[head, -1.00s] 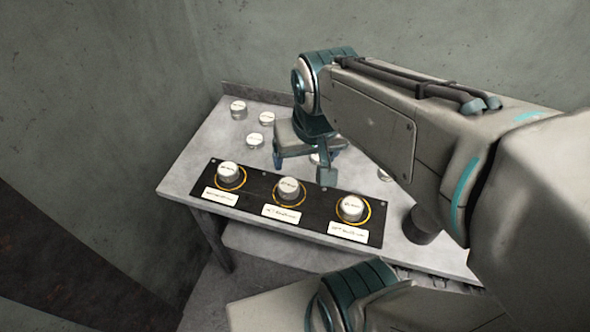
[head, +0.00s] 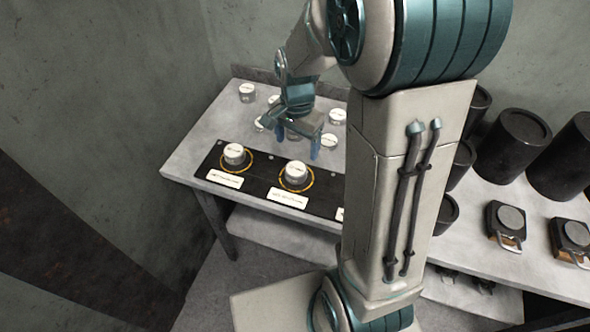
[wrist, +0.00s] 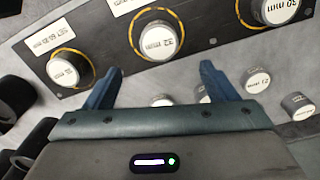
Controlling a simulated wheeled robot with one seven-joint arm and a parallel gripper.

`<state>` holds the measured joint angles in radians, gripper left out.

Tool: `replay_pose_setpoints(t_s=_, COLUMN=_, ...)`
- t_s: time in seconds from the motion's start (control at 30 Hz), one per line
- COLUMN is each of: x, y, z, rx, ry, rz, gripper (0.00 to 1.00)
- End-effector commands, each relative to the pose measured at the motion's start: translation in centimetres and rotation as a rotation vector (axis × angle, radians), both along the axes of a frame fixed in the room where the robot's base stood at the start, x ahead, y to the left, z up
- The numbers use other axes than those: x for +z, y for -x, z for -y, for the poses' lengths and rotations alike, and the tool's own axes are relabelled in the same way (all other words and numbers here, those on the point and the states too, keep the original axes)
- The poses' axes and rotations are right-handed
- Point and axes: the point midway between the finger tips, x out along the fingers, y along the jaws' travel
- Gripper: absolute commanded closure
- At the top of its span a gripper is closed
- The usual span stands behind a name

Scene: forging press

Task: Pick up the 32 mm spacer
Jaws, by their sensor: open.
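The spacer labelled 32 mm (wrist: 160,41) is a short pale cylinder with a white top, standing in the middle yellow ring of a black panel (wrist: 110,42). In the head view, it appears to be the middle spacer (head: 296,176), upright on the panel (head: 258,187). My gripper (head: 298,142) is over the table, behind that spacer. In the wrist view, my gripper (wrist: 160,85) is open, its two blue fingers apart with nothing held between them. The 32 mm spacer lies beyond the fingertips, between their lines.
A 30 mm spacer (wrist: 276,10) and another ringed spacer (wrist: 64,70) flank it. Loose spacers, one reading like 21 mm (wrist: 257,82), lie behind the panel. Black canisters (head: 513,146) and two handled blocks (head: 506,224) stand right. My arm hides the panel's right end.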

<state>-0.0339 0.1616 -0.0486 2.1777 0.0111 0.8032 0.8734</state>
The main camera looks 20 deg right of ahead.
Motion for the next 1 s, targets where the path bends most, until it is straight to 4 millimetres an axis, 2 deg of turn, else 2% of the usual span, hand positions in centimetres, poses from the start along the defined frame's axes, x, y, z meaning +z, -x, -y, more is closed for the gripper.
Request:
replay_pose_setpoints(t_s=0.13, x=-2.6, y=0.1, z=0.0, rx=0.0, ry=0.0, rz=-0.004, gripper=0.21)
replay_pose_setpoints(t_s=0.43, x=-4.7, y=0.1, z=0.0, rx=0.001, ry=0.0, rz=-0.002, gripper=0.21)
replay_pose_setpoints(t_s=0.7, x=-8.2, y=0.3, z=-0.2, rx=0.0, ry=0.0, rz=-0.002, gripper=0.21)
replay_pose_setpoints(t_s=1.0, x=-9.2, y=0.3, z=-0.2, rx=0.001, ry=0.001, rz=0.001, gripper=0.21)
